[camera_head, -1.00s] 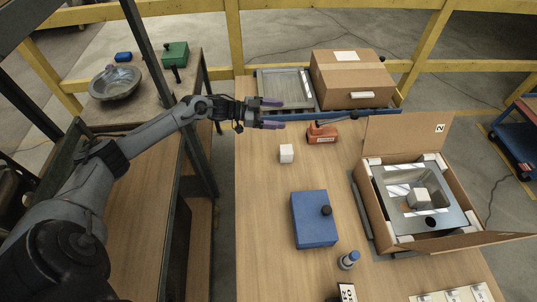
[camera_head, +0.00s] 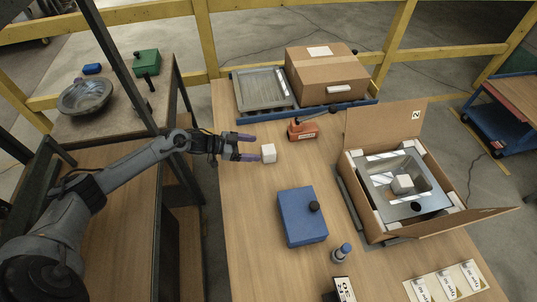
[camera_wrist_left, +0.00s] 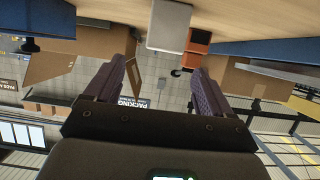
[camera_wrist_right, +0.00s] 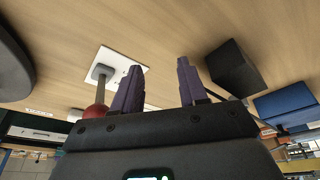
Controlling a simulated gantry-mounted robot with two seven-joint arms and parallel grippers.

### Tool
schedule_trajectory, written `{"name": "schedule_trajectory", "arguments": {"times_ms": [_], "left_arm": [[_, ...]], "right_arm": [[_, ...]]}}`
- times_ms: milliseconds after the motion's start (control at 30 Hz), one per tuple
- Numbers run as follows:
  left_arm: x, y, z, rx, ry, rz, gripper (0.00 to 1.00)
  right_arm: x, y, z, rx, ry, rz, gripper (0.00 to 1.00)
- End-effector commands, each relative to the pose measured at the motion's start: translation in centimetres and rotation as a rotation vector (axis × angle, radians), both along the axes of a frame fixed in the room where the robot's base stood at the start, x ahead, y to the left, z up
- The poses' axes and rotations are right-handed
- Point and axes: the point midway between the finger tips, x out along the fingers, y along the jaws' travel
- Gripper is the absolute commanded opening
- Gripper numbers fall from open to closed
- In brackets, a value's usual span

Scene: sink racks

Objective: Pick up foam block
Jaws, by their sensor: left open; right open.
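A small white foam block (camera_head: 268,153) stands on the wooden table, left of the red tool. My left gripper (camera_head: 256,148) is open and empty, its purple fingers pointing right, with the block just beyond the fingertips. In the left wrist view, the block (camera_wrist_left: 168,26) shows at the top, ahead of the gap between the open fingers (camera_wrist_left: 162,66). A second white block (camera_head: 403,184) sits in the metal sink inside the open carton. My right gripper (camera_wrist_right: 160,67) shows only in its own wrist view, open with nothing between its fingers.
A blue box (camera_head: 302,217) with a black knob lies nearer the front. A red tool (camera_head: 303,131) lies right of the foam block. The open carton (camera_head: 385,125) stands at right; a closed carton (camera_head: 327,75) and grey tray (camera_head: 263,89) are at the back.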

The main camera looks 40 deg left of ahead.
Motion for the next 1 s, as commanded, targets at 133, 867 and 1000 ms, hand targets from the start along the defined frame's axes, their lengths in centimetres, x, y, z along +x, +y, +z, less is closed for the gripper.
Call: {"name": "schedule_trajectory", "arguments": {"times_ms": [133, 867, 1000], "left_arm": [[1.0, -0.6, -0.7, -0.003, -0.002, 0.000, 0.83], [3.8, -2.6, -2.3, 0.000, 0.000, -0.001, 0.68], [3.7, -2.6, -2.3, 0.000, 0.000, -0.001, 0.46]], "right_arm": [[0.0, 0.0, -0.5, 0.000, 0.000, 0.000, 0.43], [0.0, -0.2, -1.4, -0.009, 0.000, 0.007, 0.43], [0.0, -0.2, -1.4, -0.008, 0.000, 0.006, 0.43]]}}
